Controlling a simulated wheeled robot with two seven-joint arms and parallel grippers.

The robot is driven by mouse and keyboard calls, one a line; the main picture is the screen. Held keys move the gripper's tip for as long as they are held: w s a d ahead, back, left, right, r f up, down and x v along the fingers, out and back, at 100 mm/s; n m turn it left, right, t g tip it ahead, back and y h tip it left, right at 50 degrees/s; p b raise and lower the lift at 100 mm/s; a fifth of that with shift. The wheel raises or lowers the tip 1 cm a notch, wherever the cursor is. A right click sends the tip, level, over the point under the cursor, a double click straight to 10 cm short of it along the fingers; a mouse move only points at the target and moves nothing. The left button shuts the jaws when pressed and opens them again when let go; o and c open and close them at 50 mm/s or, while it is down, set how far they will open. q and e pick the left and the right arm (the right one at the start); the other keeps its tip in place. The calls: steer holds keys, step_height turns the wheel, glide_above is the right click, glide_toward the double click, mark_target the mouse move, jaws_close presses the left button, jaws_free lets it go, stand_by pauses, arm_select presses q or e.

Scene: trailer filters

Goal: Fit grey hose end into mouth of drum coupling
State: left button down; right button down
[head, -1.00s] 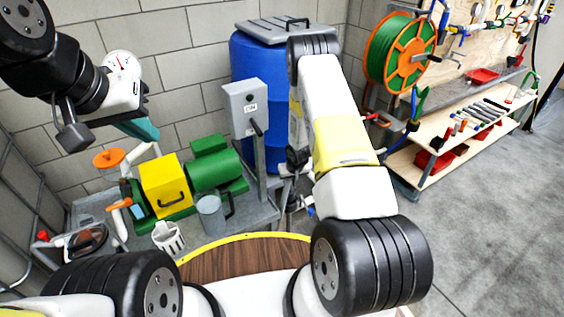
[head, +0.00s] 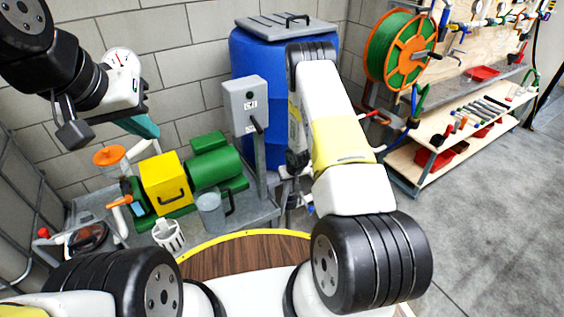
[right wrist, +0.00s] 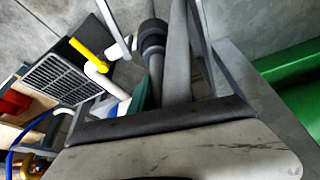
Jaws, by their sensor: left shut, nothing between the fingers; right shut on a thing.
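The blue drum (head: 254,75) with a grey lid stands at the back, partly covered by my right arm. My right gripper (head: 296,162) is low in front of the drum, mostly hidden behind its own arm. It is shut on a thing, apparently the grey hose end. In the right wrist view a dark ribbed fitting (right wrist: 152,38) with a narrower dark tube stands beyond the hand; I cannot tell whether it is the hose end or the drum coupling. The coupling's mouth cannot be made out. My left gripper (head: 140,96) is shut and empty, high at the left.
A grey switch box (head: 244,104) on a post stands left of the drum. A green and yellow pump (head: 166,184), a grey mug (head: 210,212) and a white basket (head: 168,236) are on the bench. A hose reel (head: 400,52) and shelves are at right; the floor (head: 490,230) there is clear.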

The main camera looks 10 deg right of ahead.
mark_target(291, 184)
steer(key=shift+f, duration=1.45)
steer(key=c, duration=1.2)
jaws_free()
steer(key=shift+o, duration=0.2)
steer(key=v, duration=0.7)
steer(key=shift+s+r, duration=0.15)
steer(key=shift+r, duration=0.25)
